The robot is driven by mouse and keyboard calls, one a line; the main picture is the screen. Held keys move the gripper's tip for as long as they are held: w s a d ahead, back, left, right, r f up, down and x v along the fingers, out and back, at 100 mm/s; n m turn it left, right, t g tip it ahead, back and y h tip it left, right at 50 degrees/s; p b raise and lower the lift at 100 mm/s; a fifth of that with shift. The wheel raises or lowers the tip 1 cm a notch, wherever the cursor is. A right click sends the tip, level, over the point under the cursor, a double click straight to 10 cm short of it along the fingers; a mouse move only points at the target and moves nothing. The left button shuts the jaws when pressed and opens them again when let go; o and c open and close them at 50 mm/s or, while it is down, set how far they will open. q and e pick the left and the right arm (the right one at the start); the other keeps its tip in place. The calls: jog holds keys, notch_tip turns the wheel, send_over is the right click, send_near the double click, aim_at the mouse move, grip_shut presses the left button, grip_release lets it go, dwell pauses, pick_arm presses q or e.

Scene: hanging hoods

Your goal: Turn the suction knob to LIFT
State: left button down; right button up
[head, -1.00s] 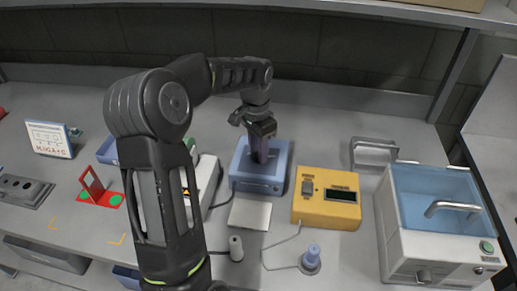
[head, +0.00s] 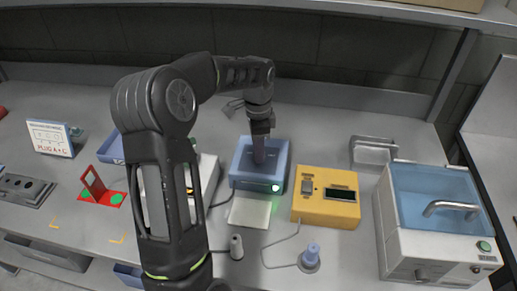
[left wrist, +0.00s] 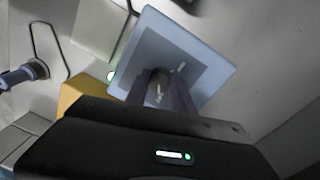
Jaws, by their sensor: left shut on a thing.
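The blue suction box (head: 240,168) stands on the bench at the middle of the head view. A green light (head: 275,188) glows on its front. My left gripper (head: 260,160) points straight down onto the box top and is shut on the suction knob. In the left wrist view the knob (left wrist: 160,78) shows as a dark round shape between the fingers, on the box's grey-blue top panel (left wrist: 196,72). Short white marks show beside the knob, but no lettering is readable. The fingers hide much of the knob in the head view. My right gripper is not in view.
A yellow box with a display (head: 326,198) stands to the right of the blue box. A pale plate (head: 250,212) lies in front, near a blue-tipped probe (head: 311,256).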

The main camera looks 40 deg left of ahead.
pick_arm(q)
jog(key=c, duration=1.1)
grip_release()
jog(key=shift+r, duration=0.1)
notch_tip(320, 180, up, 8)
jog(key=shift+w+a+f+b, duration=0.15)
jog(key=shift+f+b, duration=0.05)
jog(key=shift+b, duration=0.3)
